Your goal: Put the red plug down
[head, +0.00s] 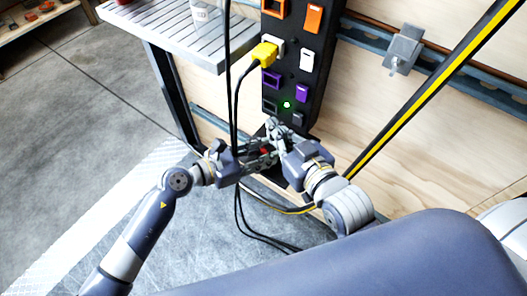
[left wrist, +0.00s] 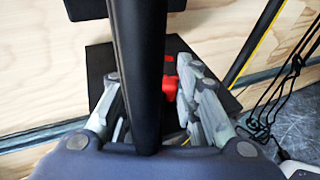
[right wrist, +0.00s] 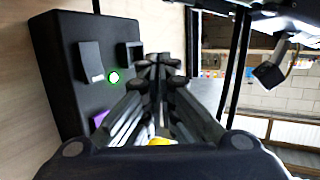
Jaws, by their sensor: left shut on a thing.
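The red plug (left wrist: 169,88) shows between the fingers of my left gripper (left wrist: 160,85) in the left wrist view, partly hidden by a thick black cable. In the head view only a bit of the red plug (head: 264,151) shows, at the fingers of my left gripper (head: 260,154), which is shut on it below the black power panel (head: 297,75). My right gripper (head: 274,128) is just right of and above it, close to the panel's lower end. In the right wrist view the fingers of my right gripper (right wrist: 158,68) come together with nothing seen between them.
A yellow plug (head: 264,53) sits in the panel, above several switches and a lit green light (head: 287,105). Black cables (head: 236,110) hang beside my left gripper. A slatted grey shelf (head: 170,30) is at upper left. The floor (head: 70,120) at left is clear.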

